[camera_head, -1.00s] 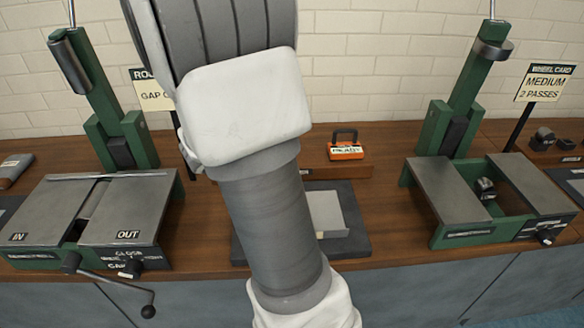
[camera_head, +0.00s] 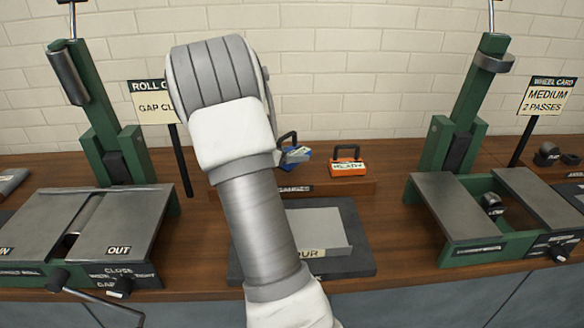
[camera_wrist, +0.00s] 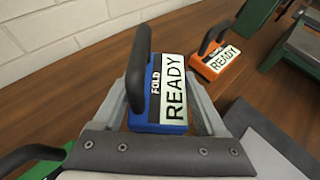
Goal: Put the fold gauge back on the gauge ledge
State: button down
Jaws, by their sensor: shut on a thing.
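The blue fold gauge (camera_wrist: 160,85), with a black handle and a FOLD READY label, sits between the fingers of my gripper (camera_wrist: 168,108), which is shut on it. In the head view the fold gauge (camera_head: 296,156) shows just right of my arm, slightly tilted, at the left of the orange gauge. The wooden gauge ledge (camera_head: 345,188) runs behind the grey mat; my arm hides its left part. I cannot tell whether the fold gauge touches the ledge. My gripper's fingers are hidden in the head view.
An orange gauge (camera_head: 348,168) stands on the ledge, close to the right of the fold gauge. A green item (camera_wrist: 42,168) with a black handle is at the wrist view's lower left. Green machines stand left (camera_head: 100,225) and right (camera_head: 465,215). A brick wall is behind.

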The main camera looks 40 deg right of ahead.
aim_at(292, 174)
jog(key=shift+f+b, duration=0.6)
jog(key=shift+f, duration=1.4)
jog(key=shift+f, duration=0.15)
grip_release()
